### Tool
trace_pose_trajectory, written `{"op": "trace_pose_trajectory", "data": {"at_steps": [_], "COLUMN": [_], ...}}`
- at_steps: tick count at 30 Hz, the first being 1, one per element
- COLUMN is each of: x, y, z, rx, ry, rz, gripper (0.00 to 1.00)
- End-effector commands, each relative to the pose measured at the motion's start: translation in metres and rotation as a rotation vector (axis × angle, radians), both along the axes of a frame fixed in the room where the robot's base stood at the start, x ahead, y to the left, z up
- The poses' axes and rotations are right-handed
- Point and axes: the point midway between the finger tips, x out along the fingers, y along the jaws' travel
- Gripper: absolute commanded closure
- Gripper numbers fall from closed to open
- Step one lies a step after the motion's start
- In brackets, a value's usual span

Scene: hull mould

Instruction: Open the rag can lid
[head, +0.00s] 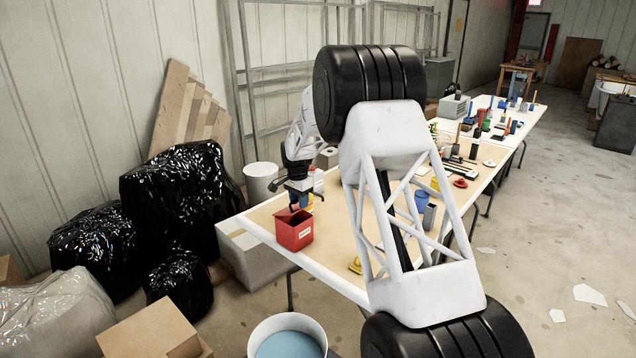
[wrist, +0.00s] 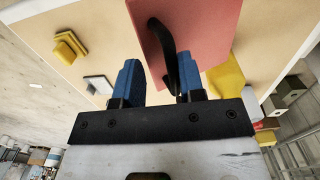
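The red rag can (head: 294,232) with a white label stands on the near left corner of the long table. My gripper (head: 299,203) is just above and behind it in the head view. In the wrist view, a flat red face, seemingly the can's lid (wrist: 203,35), fills the upper middle and bears a curved black handle (wrist: 171,45). My gripper (wrist: 160,82) is open there, its two blue fingers apart. The handle's lower end reaches between the fingers, closer to the right one. I cannot tell whether it touches. The lid's state is unclear in the head view.
The table (head: 335,283) has bare surface right of the can. A yellow item (head: 356,265) lies near its front edge; a blue cup (head: 421,201) and many small tools stand farther along. A yellow block (wrist: 70,46) and another yellow thing (wrist: 227,78) flank the can in the wrist view.

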Motion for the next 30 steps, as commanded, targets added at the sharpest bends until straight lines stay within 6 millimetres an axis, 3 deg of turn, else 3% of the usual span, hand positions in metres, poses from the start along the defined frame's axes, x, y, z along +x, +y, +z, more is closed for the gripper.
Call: {"op": "trace_pose_trajectory", "data": {"at_steps": [18,30], "x": [-0.012,-0.016], "y": [-0.012,-0.016], "z": [-0.023,0.017], "rx": [0.166,0.164], "ry": [-0.165,-0.165], "rz": [-0.001,0.0], "gripper": [0.64,0.64]}}
